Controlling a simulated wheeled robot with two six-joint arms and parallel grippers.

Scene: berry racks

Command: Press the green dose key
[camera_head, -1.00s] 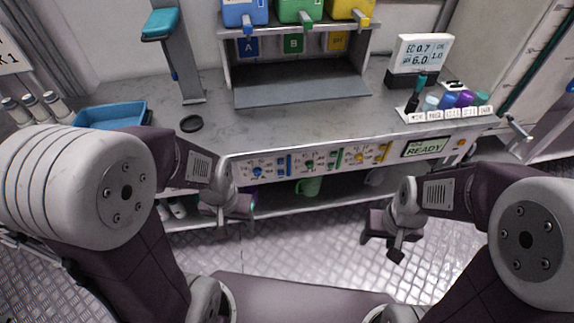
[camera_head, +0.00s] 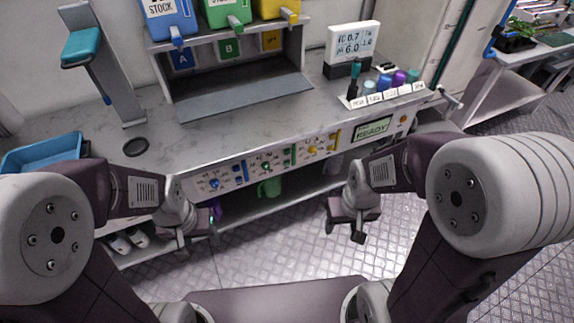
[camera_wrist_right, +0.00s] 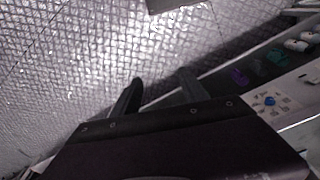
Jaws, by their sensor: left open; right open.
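The control panel (camera_head: 254,170) runs along the bench's front edge, with blue, green and yellow groups. The green dose key appears to be the upright green bar (camera_head: 293,155) to the right of the green knob (camera_head: 267,168); its lettering is too small to read. My left gripper (camera_head: 188,240) is open and empty, below and left of the panel. My right gripper (camera_head: 345,228) is open and empty, in front of and below the panel's right part, apart from it. In the right wrist view its fingers (camera_wrist_right: 158,92) point over floor; the panel's blue knob (camera_wrist_right: 269,100) shows at right.
A READY display (camera_head: 373,129) sits at the panel's right. Stock tanks stand on the shelf (camera_head: 240,95) above the bench. A meter (camera_head: 353,42) and several bottles stand at right, a blue tray (camera_head: 42,153) at left. A green mug (camera_head: 269,187) stands below the panel.

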